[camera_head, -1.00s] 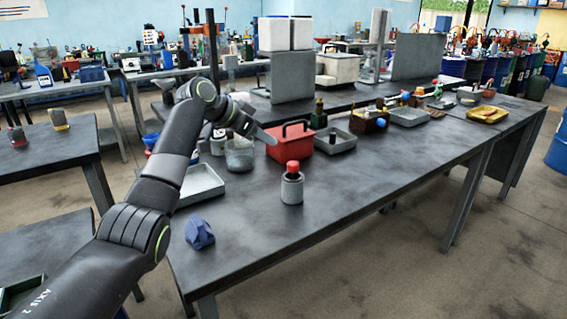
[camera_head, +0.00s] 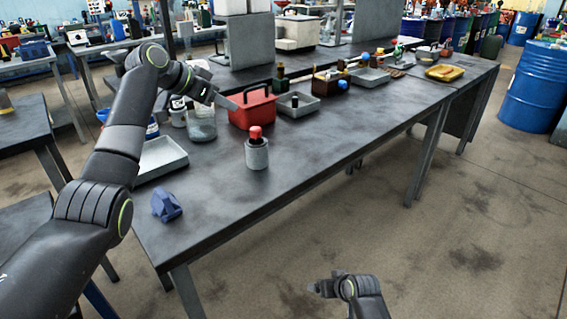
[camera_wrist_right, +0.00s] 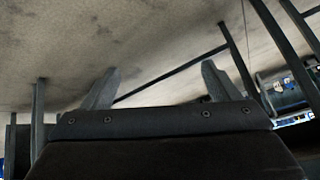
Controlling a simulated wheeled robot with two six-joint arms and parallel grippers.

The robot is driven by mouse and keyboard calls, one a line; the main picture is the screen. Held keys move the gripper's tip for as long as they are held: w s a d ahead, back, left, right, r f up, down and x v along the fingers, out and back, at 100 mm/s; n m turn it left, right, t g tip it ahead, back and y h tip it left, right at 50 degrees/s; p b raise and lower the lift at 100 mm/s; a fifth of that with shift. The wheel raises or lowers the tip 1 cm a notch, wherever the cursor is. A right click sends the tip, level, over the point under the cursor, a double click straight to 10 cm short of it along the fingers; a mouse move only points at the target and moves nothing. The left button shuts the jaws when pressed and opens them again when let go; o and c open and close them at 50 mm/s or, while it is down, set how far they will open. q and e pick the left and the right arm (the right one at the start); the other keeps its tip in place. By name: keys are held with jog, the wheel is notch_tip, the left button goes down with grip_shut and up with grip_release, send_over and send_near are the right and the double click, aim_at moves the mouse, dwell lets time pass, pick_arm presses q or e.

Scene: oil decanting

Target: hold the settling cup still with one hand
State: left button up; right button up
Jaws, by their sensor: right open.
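A clear glass cup (camera_head: 201,122), which looks like the settling cup, stands upright on the dark workbench (camera_head: 300,165). My left gripper (camera_head: 224,100) is above and just to the right of the cup's rim in the head view. I cannot tell whether it touches the cup or how far apart its fingers are. A grey cylinder with a red top (camera_head: 257,151) stands nearer the front. My right gripper (camera_wrist_right: 157,84) is open and empty, with the floor beyond its fingers. My right arm shows low in the head view, off the bench's front edge.
A red toolbox (camera_head: 252,107) stands right of the cup. A grey tray (camera_head: 160,160) and a blue crumpled-looking piece (camera_head: 166,205) lie at the left. Another small tray (camera_head: 298,105) sits behind. The bench's front middle is clear.

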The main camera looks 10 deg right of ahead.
jog(key=w+a+r+n+t+y, duration=0.1)
jog(key=w+a+r, duration=0.2)
jog(key=r, duration=0.4)
jog(key=w+a+r+y, duration=0.1)
jog(key=w+a+r, duration=0.15)
jog(key=r, duration=0.55)
jog(key=n+t, duration=0.3)
jog(key=t, duration=0.1)
send_near(261, 150)
jog(key=shift+x, duration=6.4)
jog(key=shift+r+t, duration=0.1)
jog(key=shift+t, duration=0.2)
jog(key=shift+c, duration=0.2)
jog(key=c, duration=1.2)
